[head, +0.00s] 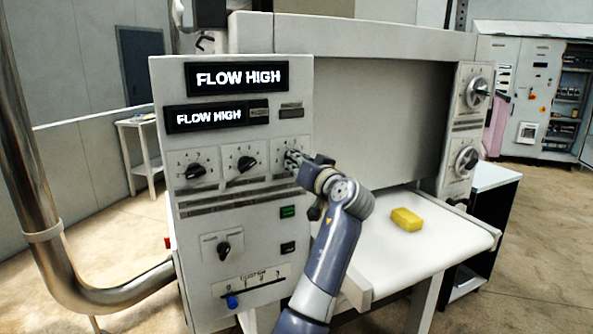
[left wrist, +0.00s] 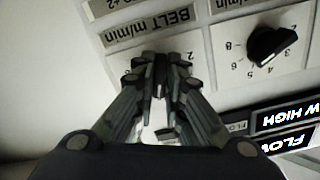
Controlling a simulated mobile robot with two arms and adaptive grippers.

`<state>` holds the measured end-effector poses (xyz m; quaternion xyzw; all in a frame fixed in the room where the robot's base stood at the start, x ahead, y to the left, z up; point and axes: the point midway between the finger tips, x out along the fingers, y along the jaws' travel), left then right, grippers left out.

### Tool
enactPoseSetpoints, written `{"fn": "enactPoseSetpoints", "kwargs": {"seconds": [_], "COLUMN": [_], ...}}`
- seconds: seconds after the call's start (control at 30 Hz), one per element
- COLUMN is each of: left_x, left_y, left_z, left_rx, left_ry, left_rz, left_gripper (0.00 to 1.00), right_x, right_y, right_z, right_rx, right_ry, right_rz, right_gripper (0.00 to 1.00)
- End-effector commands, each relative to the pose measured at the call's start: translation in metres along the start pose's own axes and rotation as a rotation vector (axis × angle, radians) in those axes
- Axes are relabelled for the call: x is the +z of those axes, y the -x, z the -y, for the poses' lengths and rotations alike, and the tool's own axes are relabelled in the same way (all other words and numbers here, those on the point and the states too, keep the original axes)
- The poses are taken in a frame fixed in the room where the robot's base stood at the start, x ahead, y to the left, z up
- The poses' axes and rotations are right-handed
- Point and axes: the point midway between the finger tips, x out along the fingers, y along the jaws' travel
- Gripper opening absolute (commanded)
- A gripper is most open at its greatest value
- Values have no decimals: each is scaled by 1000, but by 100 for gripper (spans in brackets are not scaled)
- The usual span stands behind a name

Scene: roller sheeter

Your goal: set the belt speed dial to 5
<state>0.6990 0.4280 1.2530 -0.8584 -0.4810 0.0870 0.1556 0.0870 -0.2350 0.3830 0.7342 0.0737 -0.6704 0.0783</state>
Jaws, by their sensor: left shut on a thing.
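The control panel (head: 235,300) stands at the left with a row of three dials. My left gripper (head: 292,158) is at the rightmost dial (head: 278,165) of this row. In the left wrist view, which sees the panel upside down, my left gripper (left wrist: 160,82) is shut on a dark dial knob (left wrist: 160,68). The label by this dial reads "BELT m/min" (left wrist: 150,27). The fingers cover most of its scale, so its setting cannot be read. The neighbouring dial (left wrist: 270,45) has a black pointer knob and printed numbers. My right gripper is not in view.
Two black displays (head: 238,78) above the dials read "FLOW HIGH". A lower knob (head: 223,249) and a blue-handled slider (head: 232,301) sit below. A yellow block (head: 406,219) lies on the white table (head: 440,250). Two more dials (head: 466,160) are on the right post.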

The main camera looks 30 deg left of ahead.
Motion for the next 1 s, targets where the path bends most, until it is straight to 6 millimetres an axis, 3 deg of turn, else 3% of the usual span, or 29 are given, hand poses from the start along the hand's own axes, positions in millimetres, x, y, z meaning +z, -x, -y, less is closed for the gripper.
{"fn": "enactPoseSetpoints", "kwargs": {"seconds": [0.43, 0.47, 0.53, 0.87, 1.0], "left_x": [0, 0, 0, 0, 0], "left_y": [0, 0, 0, 1, 11], "left_z": [-1, -1, -1, 0, -2], "left_rx": [1, 1, 1, 1, 3], "left_ry": [10, 10, 10, 9, 10], "left_rz": [1, 1, 1, 0, 1], "left_gripper": [0, 15, 31, 31, 31], "right_x": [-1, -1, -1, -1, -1], "right_y": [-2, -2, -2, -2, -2], "right_z": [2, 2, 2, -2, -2], "right_rx": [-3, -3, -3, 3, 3], "right_ry": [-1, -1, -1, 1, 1], "right_rz": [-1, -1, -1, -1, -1], "right_gripper": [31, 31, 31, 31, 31]}}
